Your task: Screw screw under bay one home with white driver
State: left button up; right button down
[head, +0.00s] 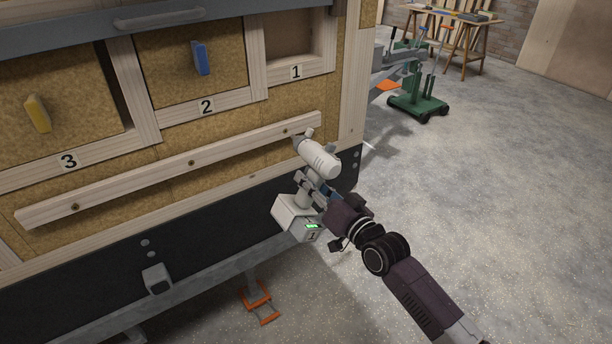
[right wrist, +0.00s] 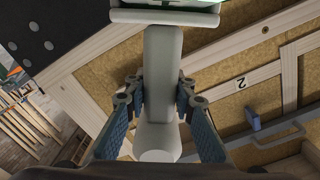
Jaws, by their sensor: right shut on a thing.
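The white driver (head: 319,160) is in my right gripper (head: 311,187), which is shut around its handle. The handle also shows between the fingers in the right wrist view (right wrist: 160,75). The driver's nose points up and left, towards the wooden rail (head: 235,149). The screw under bay one (head: 286,131) is at the right end of the rail, just left of the nose. The tip looks close to the screw, but I cannot tell whether it touches. My left gripper is out of view.
Bay one (head: 289,37) is an open recess. Bay two holds a panel with a blue handle (head: 201,58); bay three's has a yellow handle (head: 38,113). Two more screws sit along the rail. A green wheeled stand (head: 418,106) and a workbench (head: 450,20) stand behind. The floor at right is clear.

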jog(key=w+d+b, duration=0.1)
jog(key=d+b, duration=0.3)
jog(key=d, duration=0.3)
jog(key=shift+d+r, duration=0.2)
jog(key=shift+d, duration=0.15)
dwell(0.5)
